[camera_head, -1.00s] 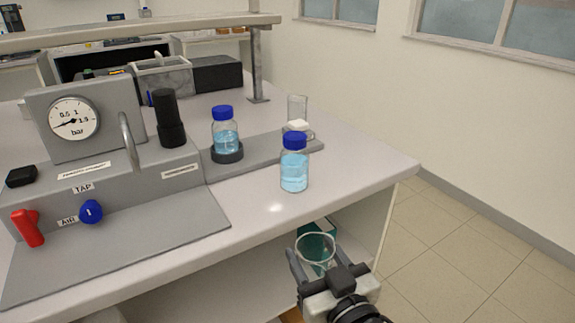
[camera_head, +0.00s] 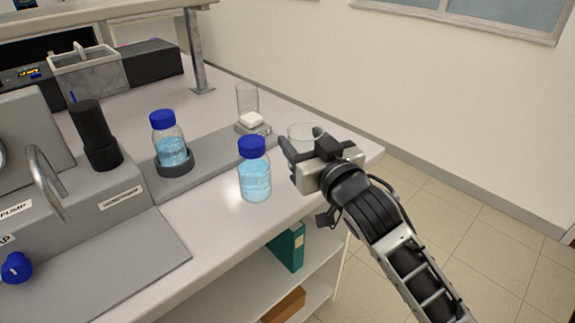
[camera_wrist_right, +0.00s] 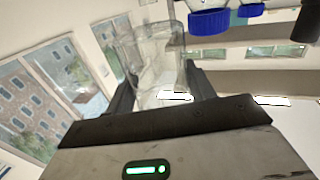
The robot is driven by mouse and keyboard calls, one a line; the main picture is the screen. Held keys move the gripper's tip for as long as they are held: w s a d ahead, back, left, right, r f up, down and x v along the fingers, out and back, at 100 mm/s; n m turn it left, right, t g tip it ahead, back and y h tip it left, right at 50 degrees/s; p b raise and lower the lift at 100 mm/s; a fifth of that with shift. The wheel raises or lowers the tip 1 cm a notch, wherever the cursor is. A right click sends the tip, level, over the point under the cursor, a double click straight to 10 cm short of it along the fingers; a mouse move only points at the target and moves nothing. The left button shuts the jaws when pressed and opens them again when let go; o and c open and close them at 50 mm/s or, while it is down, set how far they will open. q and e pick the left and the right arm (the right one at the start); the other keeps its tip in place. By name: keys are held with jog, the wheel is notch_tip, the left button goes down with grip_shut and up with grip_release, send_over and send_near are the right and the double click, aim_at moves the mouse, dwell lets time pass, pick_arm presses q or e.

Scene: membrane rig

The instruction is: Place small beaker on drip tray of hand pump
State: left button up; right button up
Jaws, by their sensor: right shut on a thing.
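A small clear glass beaker (camera_head: 303,130) is held in my right gripper (camera_head: 304,143), whose fingers are shut around its sides. It is near the bench's right end, right of the front blue-capped bottle. In the right wrist view the beaker (camera_wrist_right: 155,62) stands between the two dark fingers of the gripper (camera_wrist_right: 158,90). The grey pump housing (camera_head: 110,215) with a curved metal spout (camera_head: 45,175) is at the left, partly cut off. A flat grey plate (camera_head: 125,265) lies in front of it; whether this is the drip tray I cannot tell. My left gripper is out of view.
A blue-capped bottle (camera_head: 254,178) of blue liquid stands on the bench (camera_head: 215,225) between gripper and pump. Another bottle (camera_head: 172,150) stands in a dark ring behind it. A taller beaker (camera_head: 247,98) and a white block (camera_head: 252,119) are at the back. A shelf upright (camera_head: 199,50) stands behind.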

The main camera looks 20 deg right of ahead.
jog(key=w+f, duration=0.2)
jog(key=w+d+f, duration=0.1)
jog(key=w+f, duration=0.1)
jog(key=w, duration=0.1)
jog(key=w+f, duration=0.2)
jog(key=shift+w+d+f, duration=0.2)
jog(key=shift+d+f, duration=0.1)
jog(key=shift+f, duration=0.05)
jog(key=f, duration=0.3)
jog(key=shift+w, duration=0.25)
jog(key=shift+f, duration=0.3)
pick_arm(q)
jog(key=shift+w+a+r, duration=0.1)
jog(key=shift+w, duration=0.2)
pick_arm(e)
jog(key=shift+f, duration=0.15)
jog(key=o, duration=1.1)
jog(key=shift+f, duration=0.1)
